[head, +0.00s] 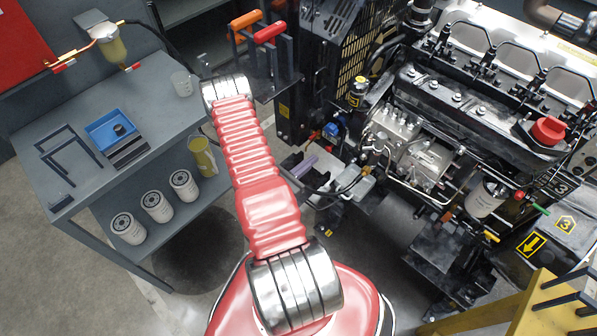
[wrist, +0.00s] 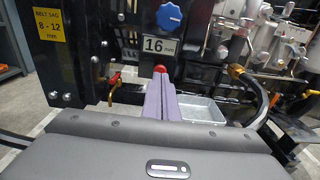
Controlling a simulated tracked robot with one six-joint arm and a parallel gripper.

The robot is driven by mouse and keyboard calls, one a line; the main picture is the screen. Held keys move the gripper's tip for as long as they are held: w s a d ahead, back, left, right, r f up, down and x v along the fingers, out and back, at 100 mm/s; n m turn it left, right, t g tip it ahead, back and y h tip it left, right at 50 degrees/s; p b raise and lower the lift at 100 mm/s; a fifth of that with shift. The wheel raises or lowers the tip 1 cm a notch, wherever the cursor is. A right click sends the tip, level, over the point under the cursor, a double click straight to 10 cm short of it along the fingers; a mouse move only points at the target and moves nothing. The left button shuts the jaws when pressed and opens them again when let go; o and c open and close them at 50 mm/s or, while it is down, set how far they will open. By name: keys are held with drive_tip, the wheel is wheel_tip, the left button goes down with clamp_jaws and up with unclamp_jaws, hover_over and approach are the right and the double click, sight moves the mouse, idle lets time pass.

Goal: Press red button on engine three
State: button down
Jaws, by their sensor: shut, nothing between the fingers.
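Engine three (head: 440,115) fills the right of the head view, with a yellow "3" sign beside it at the lower right. In the wrist view, my gripper (wrist: 160,82) has its two purple fingers together, with nothing between them. A small round red button-like part (wrist: 160,69) shows just beyond the fingertips, below a "16 mm" label. I cannot tell whether the fingers touch it. In the head view, my gripper (head: 304,165) shows as a purple bar at the engine's left side. The small red part cannot be made out there.
A blue knob (wrist: 168,16) sits on the dark panel above the fingers. A metal tray (wrist: 200,109) and a black hose lie close on the right. A grey bench (head: 60,185) with filters stands at left. A large red cap (head: 548,130) tops the engine.

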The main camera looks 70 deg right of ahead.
drive_tip(key=v, duration=0.6)
drive_tip(key=shift+f, duration=0.15)
idle(0.7)
